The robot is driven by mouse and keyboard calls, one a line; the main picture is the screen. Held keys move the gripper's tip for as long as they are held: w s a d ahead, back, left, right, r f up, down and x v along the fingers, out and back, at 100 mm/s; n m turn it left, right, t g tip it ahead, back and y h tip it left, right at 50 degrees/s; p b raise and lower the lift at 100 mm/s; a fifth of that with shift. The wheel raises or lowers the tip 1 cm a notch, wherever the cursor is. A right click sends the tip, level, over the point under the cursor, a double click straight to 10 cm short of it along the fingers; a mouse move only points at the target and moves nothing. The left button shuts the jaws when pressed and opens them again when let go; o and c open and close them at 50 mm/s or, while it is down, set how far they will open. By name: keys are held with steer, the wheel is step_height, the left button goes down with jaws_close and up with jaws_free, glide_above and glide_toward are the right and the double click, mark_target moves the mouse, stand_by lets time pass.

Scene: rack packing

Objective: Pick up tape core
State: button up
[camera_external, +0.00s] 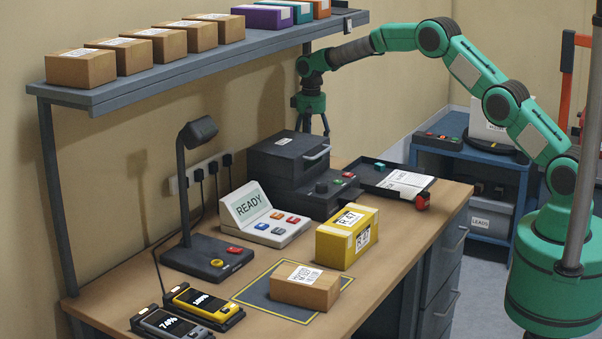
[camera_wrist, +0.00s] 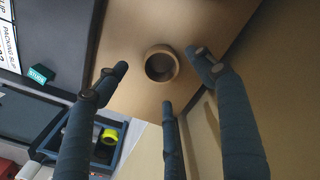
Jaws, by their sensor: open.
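The tape core (camera_wrist: 161,50), a small tan open ring, stands on the wooden bench top in the wrist view, its hollow facing the camera. My gripper (camera_wrist: 158,75) has three dark fingers spread apart around the ring in that view. No finger visibly touches it, and the gripper is empty. In the external view my gripper (camera_external: 312,122) points down behind the black boxy machine (camera_external: 290,158), near the wall. The tape core is hidden from that view, probably by the machine.
A dark tray (camera_external: 385,180) with papers and a green block (camera_wrist: 41,74) lies beside the core. The shelf (camera_external: 220,55) with boxes runs along the wall. A yellow box (camera_external: 333,241) and a brown box (camera_external: 298,292) stand towards the front. Bare wood surrounds the core.

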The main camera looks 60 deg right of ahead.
steer(key=shift+f, duration=0.2)
steer(key=shift+f+b, duration=0.55)
steer(key=shift+f, duration=1.8)
steer(key=c, duration=1)
